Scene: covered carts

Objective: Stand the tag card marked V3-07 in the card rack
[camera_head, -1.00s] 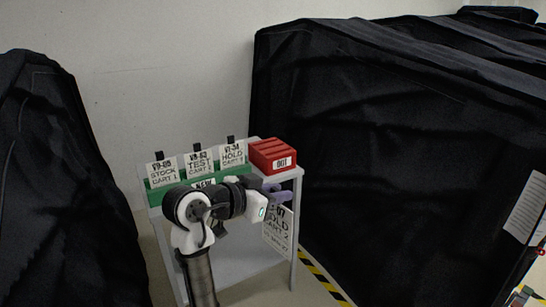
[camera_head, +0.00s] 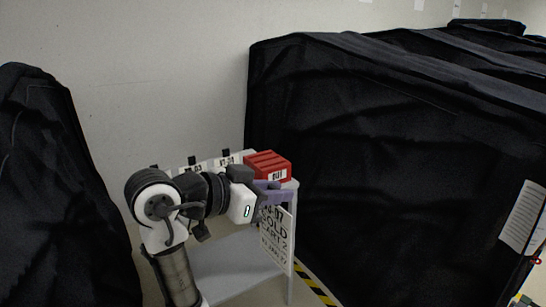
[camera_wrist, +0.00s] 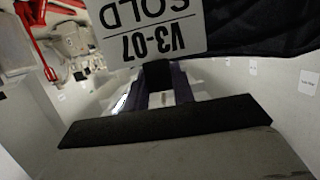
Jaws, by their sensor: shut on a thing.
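In the head view the same card (camera_head: 276,238) hangs below my gripper (camera_head: 272,192) at the right side of the small grey cart. My gripper is shut on the card's top end, at a dark tab (camera_wrist: 157,74). The green card rack on the cart top is hidden behind my arm in the head view. The tops of other standing cards (camera_head: 227,161) show above the arm.
A red box marked OUT (camera_head: 267,164) stands on the cart top, close behind my gripper. Black-covered carts stand on the right (camera_head: 390,160) and left (camera_head: 50,190). The cart's lower shelf (camera_head: 235,265) looks bare. Yellow-black floor tape (camera_head: 315,285) runs beside it.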

